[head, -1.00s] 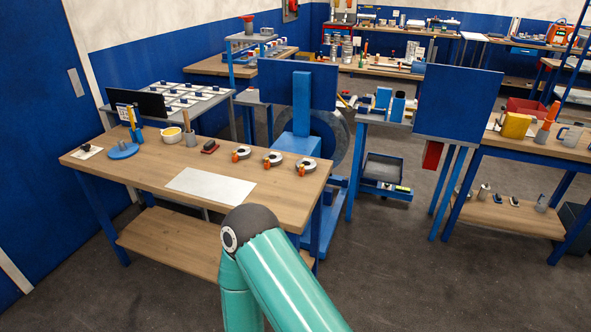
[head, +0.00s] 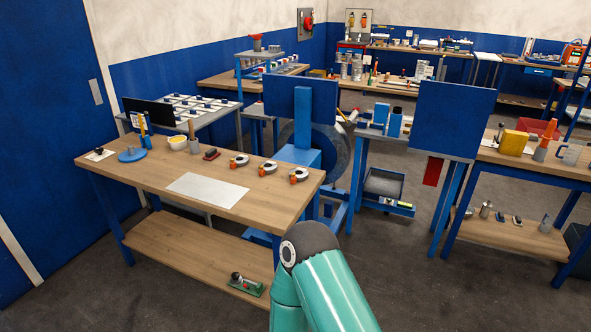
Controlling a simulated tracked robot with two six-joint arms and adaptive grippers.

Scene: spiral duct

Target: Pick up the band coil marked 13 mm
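Three band coils with orange tags lie in a row at the right part of the near wooden workbench (head: 140,165): a left coil (head: 242,159), a middle coil (head: 271,167) and a right coil (head: 301,173). Their markings are too small to read, so I cannot tell which one is 13 mm. A teal arm of mine with a dark joint rises at the bottom, in front of the bench's right end. Neither of my grippers is in view.
A white sheet (head: 208,189) lies on the bench, with a blue round stand (head: 132,154) and a yellow-white bowl (head: 178,143) behind. The lower shelf (head: 185,250) holds a green device (head: 245,284). A blue machine stands behind the bench. Floor is clear to the right.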

